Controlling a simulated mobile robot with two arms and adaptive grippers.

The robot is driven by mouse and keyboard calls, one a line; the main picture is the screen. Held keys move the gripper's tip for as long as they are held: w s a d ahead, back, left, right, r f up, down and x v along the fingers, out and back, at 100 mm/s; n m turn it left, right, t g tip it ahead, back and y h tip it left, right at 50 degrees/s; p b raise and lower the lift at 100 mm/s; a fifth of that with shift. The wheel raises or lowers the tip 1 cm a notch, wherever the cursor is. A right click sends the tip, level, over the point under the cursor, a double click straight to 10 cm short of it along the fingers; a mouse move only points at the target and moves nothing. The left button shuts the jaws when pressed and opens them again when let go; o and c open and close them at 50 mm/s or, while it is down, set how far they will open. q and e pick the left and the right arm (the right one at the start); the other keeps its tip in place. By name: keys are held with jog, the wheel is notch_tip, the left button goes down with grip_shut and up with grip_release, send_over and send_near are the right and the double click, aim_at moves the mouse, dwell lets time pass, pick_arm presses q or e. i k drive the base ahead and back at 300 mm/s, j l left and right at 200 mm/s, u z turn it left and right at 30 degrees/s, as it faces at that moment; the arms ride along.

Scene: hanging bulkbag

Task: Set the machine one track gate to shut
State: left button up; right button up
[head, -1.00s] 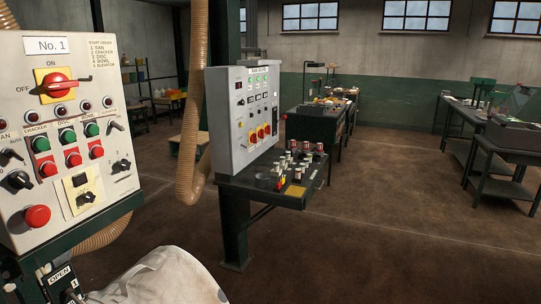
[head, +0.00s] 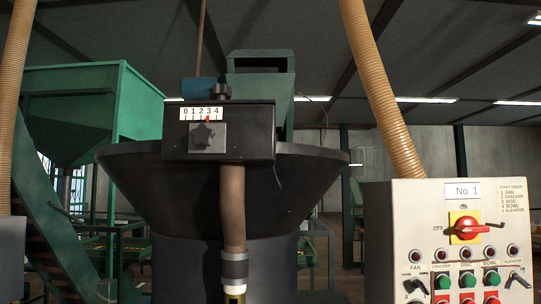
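The machine stands in the middle of the head view, with a wide black bowl (head: 300,180). A black box (head: 250,132) at its front carries a scale numbered 0 to 4 (head: 201,113). A small red pointer stands near the 3. A dark star knob (head: 203,136) sits on a grey plate under the scale. The control panel marked No. 1 (head: 430,220) is at the right, its lower part cut off. No gate marked open or shut can be made out now. Neither gripper is in view.
A brown tube (head: 233,205) runs down from the black box to a grey and brass fitting (head: 234,280). A green hopper (head: 75,110) stands at the left. Ribbed hoses (head: 380,85) hang at both sides. The floor is out of view.

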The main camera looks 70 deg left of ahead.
aim_at(207, 138)
jog(key=u, duration=2.35)
